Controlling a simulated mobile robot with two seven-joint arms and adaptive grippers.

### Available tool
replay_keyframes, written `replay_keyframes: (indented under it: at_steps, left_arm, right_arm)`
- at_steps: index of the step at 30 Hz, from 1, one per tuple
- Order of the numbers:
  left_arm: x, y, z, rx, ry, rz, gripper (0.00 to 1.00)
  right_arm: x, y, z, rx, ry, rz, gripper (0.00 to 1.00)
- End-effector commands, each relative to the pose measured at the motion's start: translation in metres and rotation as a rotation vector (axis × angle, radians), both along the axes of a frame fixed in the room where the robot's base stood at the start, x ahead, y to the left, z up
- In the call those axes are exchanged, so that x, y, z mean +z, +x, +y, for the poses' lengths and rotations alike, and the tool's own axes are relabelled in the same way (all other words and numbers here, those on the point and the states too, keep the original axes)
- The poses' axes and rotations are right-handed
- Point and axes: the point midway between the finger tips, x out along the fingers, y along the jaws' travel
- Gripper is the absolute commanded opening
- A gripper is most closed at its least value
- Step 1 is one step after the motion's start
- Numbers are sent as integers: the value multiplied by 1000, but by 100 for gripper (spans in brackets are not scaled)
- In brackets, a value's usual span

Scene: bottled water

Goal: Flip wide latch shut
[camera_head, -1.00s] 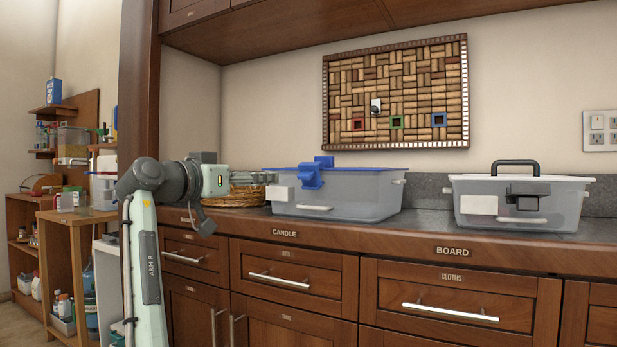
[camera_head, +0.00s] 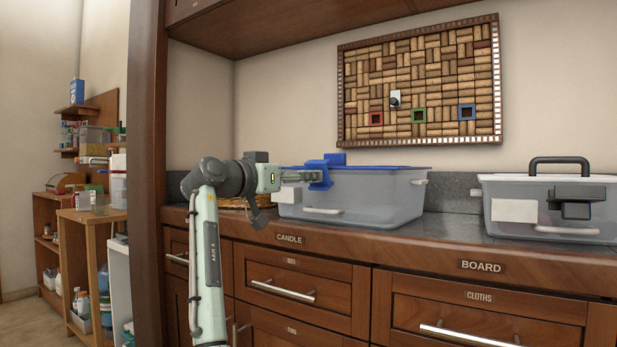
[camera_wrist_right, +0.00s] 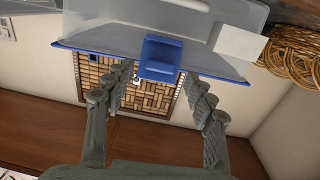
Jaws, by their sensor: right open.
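A clear bin (camera_head: 375,200) with a blue lid (camera_head: 385,168) stands on the counter above the CANDLE label. A wide blue latch (camera_head: 321,168) sits on the lid's front rim, with a part of it standing above the lid; how far it is turned is hard to tell. It also shows in the right wrist view (camera_wrist_right: 160,55), where the picture is upside down. My right gripper (camera_head: 306,176) reaches in from the left at the latch. In the right wrist view its fingers (camera_wrist_right: 162,75) are apart, one on each side of the latch; contact is unclear. My left gripper is not in view.
A second clear bin (camera_head: 510,192) with a white lid and black handle stands to the right. A wicker basket (camera_wrist_right: 292,55) sits beside the blue-lidded bin, partly behind my arm. A cork board (camera_head: 420,85) hangs on the wall behind. Counter between the bins (camera_head: 452,228) is clear.

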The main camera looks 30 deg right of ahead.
Motion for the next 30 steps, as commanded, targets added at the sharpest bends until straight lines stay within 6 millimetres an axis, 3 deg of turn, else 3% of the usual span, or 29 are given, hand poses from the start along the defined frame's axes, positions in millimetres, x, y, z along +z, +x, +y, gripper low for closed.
replay_keyframes:
  at_steps: [6,17,27,30]
  left_arm:
    - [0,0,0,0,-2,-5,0]
    - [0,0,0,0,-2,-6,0]
    - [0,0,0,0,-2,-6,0]
    - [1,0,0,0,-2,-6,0]
  right_arm:
    - [0,9,-25,-1,0,1,55]
    - [0,11,-30,1,1,0,54]
    - [0,11,-29,1,0,0,12]
    - [0,11,-29,1,1,0,5]
